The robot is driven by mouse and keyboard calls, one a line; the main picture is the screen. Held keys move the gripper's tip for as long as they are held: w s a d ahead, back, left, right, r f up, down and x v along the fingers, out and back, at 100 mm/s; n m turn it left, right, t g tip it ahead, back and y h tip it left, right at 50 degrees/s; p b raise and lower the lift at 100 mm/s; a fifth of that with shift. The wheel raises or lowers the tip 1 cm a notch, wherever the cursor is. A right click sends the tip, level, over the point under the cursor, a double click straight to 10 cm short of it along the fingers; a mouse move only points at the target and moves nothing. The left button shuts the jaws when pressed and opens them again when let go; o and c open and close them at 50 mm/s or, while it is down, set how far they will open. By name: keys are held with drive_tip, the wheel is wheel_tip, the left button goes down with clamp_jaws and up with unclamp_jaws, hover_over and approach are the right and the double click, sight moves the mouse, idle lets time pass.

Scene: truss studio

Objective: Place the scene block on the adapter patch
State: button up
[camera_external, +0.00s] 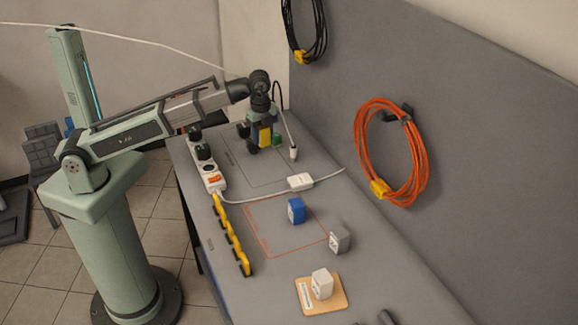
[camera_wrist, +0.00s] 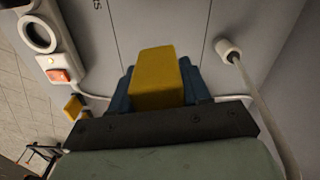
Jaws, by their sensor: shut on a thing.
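My gripper (camera_external: 256,146) is shut on a yellow block (camera_external: 265,137) over the far part of the workbench. In the wrist view the yellow block (camera_wrist: 158,78) sits between the two dark blue fingers of my gripper (camera_wrist: 160,92). I cannot tell whether the block touches the bench. A thin grey outlined area (camera_external: 268,181) lies beneath and around it. An orange-outlined area (camera_external: 270,243) lies nearer, with a blue block (camera_external: 296,211) inside and a grey block (camera_external: 340,240) at its right edge. I cannot read which outline is the adapter patch.
A white power strip (camera_external: 211,177) and a yellow-black rail (camera_external: 231,236) line the left edge. A white cable with a box (camera_external: 301,181) crosses the bench. A white block (camera_external: 321,284) stands on a wooden board (camera_external: 338,299).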

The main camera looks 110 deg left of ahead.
sight(264, 167)
drive_tip(key=shift+d+m, duration=0.1)
drive_tip(key=shift+m, duration=0.7)
drive_tip(key=shift+f, duration=5.05)
drive_tip(key=shift+f, duration=0.1)
drive_tip(key=o, duration=1.1)
wheel_tip(264, 167, up, 12)
drive_tip(key=shift+r, duration=0.15)
